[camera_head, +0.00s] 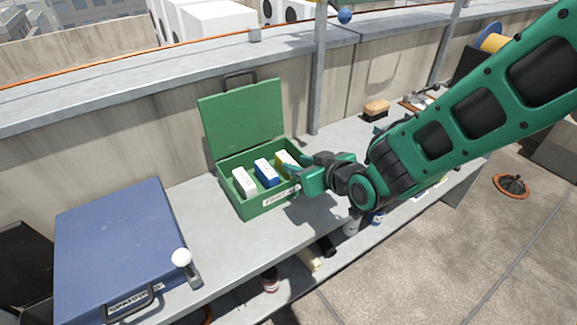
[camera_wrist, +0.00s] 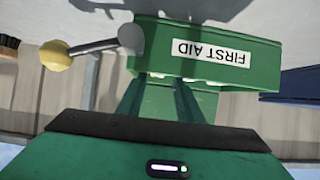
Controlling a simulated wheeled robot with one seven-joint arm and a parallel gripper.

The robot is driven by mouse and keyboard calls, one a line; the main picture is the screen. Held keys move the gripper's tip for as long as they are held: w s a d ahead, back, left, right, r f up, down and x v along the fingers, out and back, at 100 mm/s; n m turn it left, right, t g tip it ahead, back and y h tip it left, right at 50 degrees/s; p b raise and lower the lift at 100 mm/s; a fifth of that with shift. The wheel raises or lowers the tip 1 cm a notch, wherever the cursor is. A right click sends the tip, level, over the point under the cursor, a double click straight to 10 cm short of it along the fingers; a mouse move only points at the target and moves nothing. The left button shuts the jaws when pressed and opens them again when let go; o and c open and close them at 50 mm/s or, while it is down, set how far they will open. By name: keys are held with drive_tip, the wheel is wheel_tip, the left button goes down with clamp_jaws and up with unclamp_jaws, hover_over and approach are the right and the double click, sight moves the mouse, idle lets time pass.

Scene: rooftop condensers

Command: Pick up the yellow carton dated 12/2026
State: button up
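An open green first aid box (camera_head: 250,208) stands on the grey bench, its lid raised against the wall. No date is readable. In the wrist view, my fingers (camera_wrist: 160,92) are apart beside the box (camera_wrist: 262,56). The yellow carton cannot be made out there, and I cannot tell whether a finger touches it.
A large closed blue case (camera_head: 115,245) lies to the left, with a white-knobbed lever (camera_head: 182,258) beside it. A brush (camera_head: 376,108) lies farther right near the wall. A rod with a yellowish knob (camera_wrist: 56,56) shows beside the box in the wrist view.

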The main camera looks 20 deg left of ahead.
sight(288, 160)
drive_tip(key=shift+w+x, duration=0.2)
drive_tip(key=shift+x, duration=3.1)
drive_tip(key=shift+d+r, duration=0.1)
drive_tip(key=shift+r, duration=0.05)
drive_tip(key=c, duration=0.8)
